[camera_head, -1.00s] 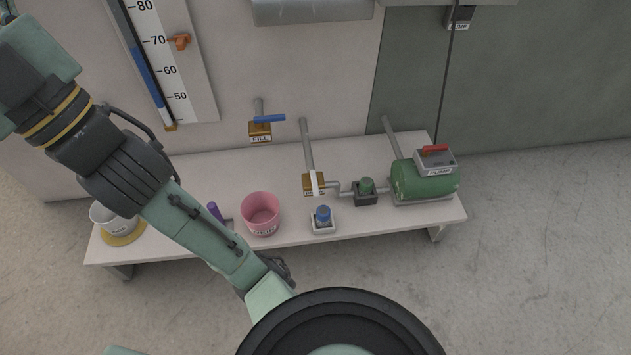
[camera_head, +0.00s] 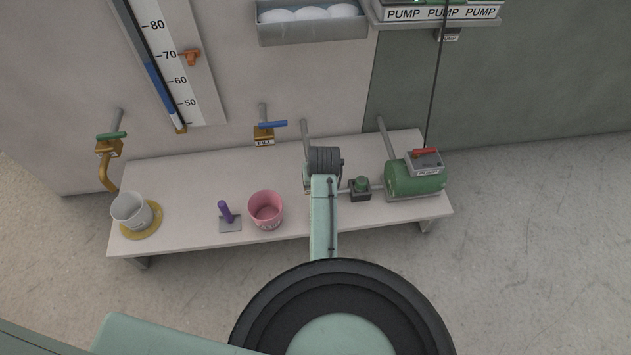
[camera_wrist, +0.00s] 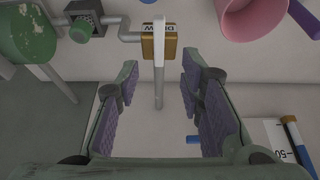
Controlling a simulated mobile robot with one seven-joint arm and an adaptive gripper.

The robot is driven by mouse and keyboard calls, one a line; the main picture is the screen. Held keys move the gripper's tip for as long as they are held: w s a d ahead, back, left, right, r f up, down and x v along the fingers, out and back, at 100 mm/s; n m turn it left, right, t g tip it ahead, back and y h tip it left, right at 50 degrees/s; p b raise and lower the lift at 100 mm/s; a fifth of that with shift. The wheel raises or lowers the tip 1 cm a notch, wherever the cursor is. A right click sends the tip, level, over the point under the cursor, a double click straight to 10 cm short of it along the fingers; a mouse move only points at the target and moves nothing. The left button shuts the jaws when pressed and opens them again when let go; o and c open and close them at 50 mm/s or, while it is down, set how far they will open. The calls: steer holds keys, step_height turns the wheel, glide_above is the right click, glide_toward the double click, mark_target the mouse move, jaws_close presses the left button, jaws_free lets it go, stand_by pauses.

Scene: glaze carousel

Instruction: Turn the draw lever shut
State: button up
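The draw valve (camera_wrist: 168,43) is a brass block with an upside-down DRAW label, at the top centre of the wrist view. Its white lever (camera_wrist: 159,45) lies over the block, in line with the grey pipe. My gripper (camera_wrist: 160,66) is open and empty, one finger on each side of the lever's line in the picture. The lever shows between and past the fingertips. I cannot tell how much depth separates them, and I see no contact.
The FILL valve (camera_head: 264,134) with a blue lever and a green-levered valve (camera_head: 109,146) are on the wall at left. The green pump (camera_head: 415,178) stands at right.

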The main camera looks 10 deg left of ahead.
steer(key=x, duration=1.1)
steer(key=shift+s+d+f, duration=0.1)
steer(key=shift+s+d, duration=0.1)
steer(key=shift+s, duration=0.05)
jaws_close()
stand_by(0.4)
